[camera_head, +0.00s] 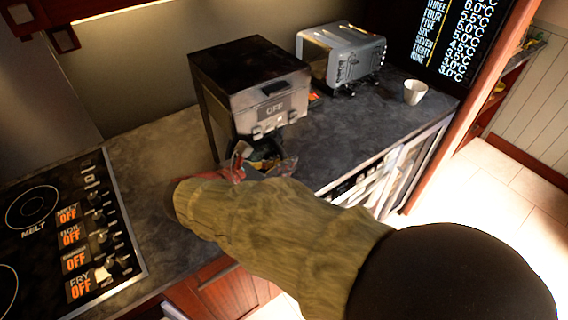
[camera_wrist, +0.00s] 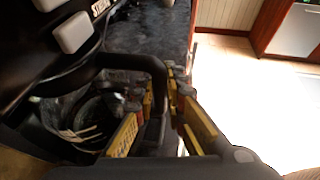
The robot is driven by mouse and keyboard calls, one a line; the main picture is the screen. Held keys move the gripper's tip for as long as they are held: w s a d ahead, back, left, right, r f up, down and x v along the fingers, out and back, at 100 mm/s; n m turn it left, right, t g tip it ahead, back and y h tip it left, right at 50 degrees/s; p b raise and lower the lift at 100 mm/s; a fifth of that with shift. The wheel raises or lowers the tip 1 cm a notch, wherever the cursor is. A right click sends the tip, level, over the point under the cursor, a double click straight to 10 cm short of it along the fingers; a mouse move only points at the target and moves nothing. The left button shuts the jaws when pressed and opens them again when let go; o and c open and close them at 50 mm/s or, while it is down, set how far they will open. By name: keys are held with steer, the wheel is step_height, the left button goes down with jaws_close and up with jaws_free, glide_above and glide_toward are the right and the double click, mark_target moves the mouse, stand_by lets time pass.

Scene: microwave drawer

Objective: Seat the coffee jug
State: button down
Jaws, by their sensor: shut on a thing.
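The coffee machine (camera_head: 250,85) is a dark and steel box on the counter, with a panel reading OFF. The coffee jug (camera_wrist: 85,110) shows at the left of the wrist view as a dark glass body with a black handle (camera_wrist: 152,72). In the head view the jug is mostly hidden behind my gripper (camera_head: 242,165), at the machine's lower front. In the wrist view my gripper (camera_wrist: 161,82), with yellow-padded fingers, is shut on the handle. The jug's body is at the machine's lower part; I cannot tell whether its base rests on the plate.
A toaster (camera_head: 342,55) stands right of the machine, and a white cup (camera_head: 415,91) sits near the counter's right end. The cooktop (camera_head: 60,225) lies at the left. The dark counter (camera_head: 340,130) is clear in front of the toaster.

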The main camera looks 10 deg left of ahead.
steer(key=shift+f+b, duration=0.45)
steer(key=shift+b, duration=0.15)
steer(key=shift+f+b, duration=0.25)
steer(key=shift+b, duration=0.65)
stand_by(1.2)
steer(key=c, duration=1.7)
jaws_free()
steer(key=shift+c, duration=0.2)
steer(key=v, duration=1.2)
steer(key=shift+f, duration=0.1)
